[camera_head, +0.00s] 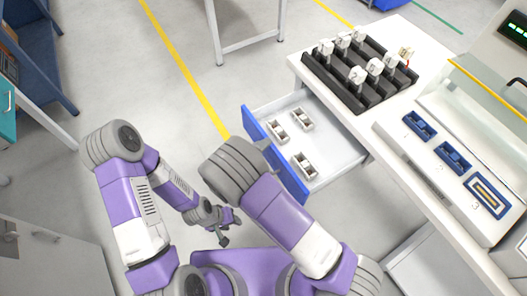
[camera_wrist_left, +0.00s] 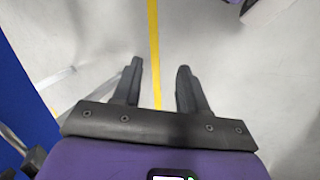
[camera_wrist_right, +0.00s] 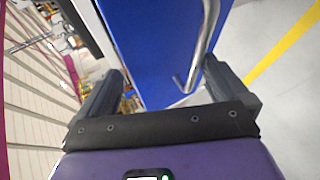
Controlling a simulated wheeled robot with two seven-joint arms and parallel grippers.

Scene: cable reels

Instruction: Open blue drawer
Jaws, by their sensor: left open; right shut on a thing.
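The blue drawer (camera_head: 275,158) stands pulled out from the white bench, its inside showing. Its blue front with a metal handle (camera_wrist_right: 203,45) fills the middle of the right wrist view. In the head view my right arm hides most of that hand and the handle. My left gripper (camera_head: 230,228) is open and empty, low and left of the drawer; it also shows open in the left wrist view (camera_wrist_left: 160,85), over bare floor.
Several small grey-white parts (camera_head: 303,119) lie in the drawer. A black rack (camera_head: 345,80) with white parts stands on the bench top (camera_head: 395,115). A machine with blue sockets (camera_head: 453,157) is at right. Open floor with a yellow line (camera_head: 185,72) lies left of the drawer.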

